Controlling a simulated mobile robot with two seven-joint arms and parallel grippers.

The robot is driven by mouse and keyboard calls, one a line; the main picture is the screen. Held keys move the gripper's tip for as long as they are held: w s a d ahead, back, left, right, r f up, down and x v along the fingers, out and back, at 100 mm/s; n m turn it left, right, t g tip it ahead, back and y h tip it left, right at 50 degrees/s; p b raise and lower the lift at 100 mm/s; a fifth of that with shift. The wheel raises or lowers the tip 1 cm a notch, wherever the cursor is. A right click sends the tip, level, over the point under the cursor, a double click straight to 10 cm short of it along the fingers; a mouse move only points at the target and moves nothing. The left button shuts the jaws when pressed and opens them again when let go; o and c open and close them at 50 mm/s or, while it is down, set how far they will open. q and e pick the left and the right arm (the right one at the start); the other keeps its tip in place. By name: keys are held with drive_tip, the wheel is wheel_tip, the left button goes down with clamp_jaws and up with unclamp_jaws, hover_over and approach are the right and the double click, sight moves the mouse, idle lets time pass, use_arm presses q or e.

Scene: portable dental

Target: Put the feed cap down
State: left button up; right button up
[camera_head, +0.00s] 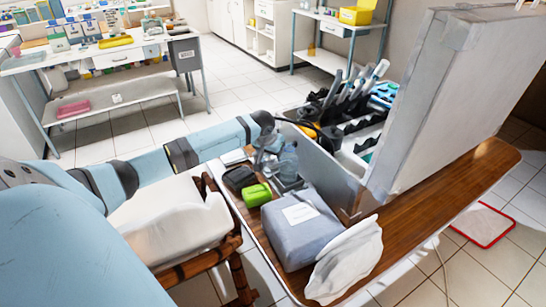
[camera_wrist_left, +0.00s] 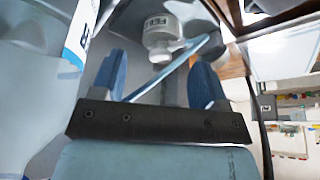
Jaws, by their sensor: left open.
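My left gripper (camera_head: 264,158) reaches in from the left over the small items on the wooden table. In the left wrist view its two blue fingers (camera_wrist_left: 157,78) stand apart, open. A white round piece with a dark label and a narrower lower end (camera_wrist_left: 163,36), perhaps the feed cap, shows beyond the fingertips. A pale blue rod (camera_wrist_left: 172,65) slants across the gap; I cannot tell whether it touches a finger. A clear bottle (camera_head: 288,162) stands right beside the gripper, and a large clear bottle (camera_wrist_left: 38,90) fills the wrist view's left side. My right gripper is not visible.
A green block (camera_head: 257,194), a grey-blue packet (camera_head: 300,228) and a crumpled white cloth (camera_head: 346,262) lie in front on the table (camera_head: 415,240). A grey open case (camera_head: 320,155) with handpieces blocks the right. A chair (camera_head: 170,225) stands left, below my arm.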

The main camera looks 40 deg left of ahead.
use_arm(q)
drive_tip(key=a+p+v, duration=0.1)
drive_tip(key=v, duration=0.7)
drive_tip(key=shift+s+d+r, duration=0.15)
drive_tip(key=shift+d+r, duration=0.15)
drive_tip(key=shift+d, duration=0.25)
use_arm(e)
drive_tip(key=shift+s+d, duration=0.1)
drive_tip(key=shift+r, duration=0.25)
